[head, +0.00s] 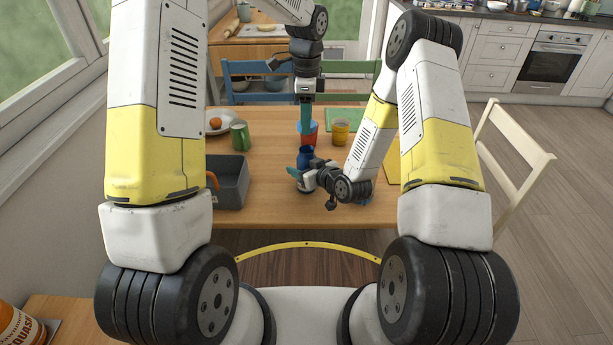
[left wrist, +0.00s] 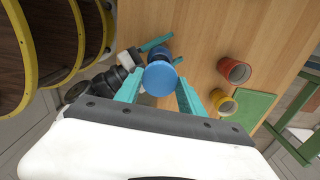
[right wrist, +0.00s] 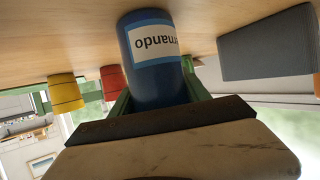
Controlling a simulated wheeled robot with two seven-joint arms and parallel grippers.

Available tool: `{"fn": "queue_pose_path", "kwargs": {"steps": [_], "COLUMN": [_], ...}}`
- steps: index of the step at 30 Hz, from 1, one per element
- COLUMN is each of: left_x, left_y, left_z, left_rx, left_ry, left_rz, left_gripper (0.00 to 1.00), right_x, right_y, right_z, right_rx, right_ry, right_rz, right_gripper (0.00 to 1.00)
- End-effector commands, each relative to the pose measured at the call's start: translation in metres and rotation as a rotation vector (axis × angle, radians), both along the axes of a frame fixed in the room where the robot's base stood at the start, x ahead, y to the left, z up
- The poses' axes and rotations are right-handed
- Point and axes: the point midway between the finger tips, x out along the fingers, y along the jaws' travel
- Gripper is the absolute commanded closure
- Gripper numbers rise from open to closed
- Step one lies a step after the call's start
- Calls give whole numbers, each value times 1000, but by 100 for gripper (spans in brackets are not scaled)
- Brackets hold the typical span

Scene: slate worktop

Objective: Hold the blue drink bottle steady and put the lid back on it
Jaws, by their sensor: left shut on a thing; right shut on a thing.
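The blue drink bottle (head: 305,155) stands upright near the middle of the wooden table. My right gripper (head: 304,181) is shut on its body from the near side. The right wrist view shows the bottle (right wrist: 155,60) between the fingers, with a white name label. My left gripper (head: 306,122) points straight down above the bottle. In the left wrist view it is shut on the round blue lid (left wrist: 161,80), which partly covers the bottle beneath. In the head view the left fingertips are apart from the bottle top, and the lid is hard to make out.
A red cup (head: 311,138) stands just behind the bottle, with a yellow cup (head: 341,132) to its right. A green mug (head: 240,136), a plate (head: 219,128) and a grey bin (head: 232,183) are at left. A green board (head: 345,116) lies at the back.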

Motion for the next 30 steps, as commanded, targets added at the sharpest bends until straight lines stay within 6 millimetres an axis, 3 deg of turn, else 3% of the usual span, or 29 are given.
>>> {"fn": "queue_pose_path", "kwargs": {"steps": [12,30], "left_x": [0,0], "left_y": [0,0], "left_z": [-49,-51], "left_rx": [1,0], "left_ry": [1,0], "left_rz": [0,0], "left_gripper": [91,91], "right_x": [0,0], "right_y": [0,0], "right_z": [0,0], "right_rx": [0,1], "right_ry": [-1,-1], "right_rz": [-1,0], "right_gripper": [100,100]}}
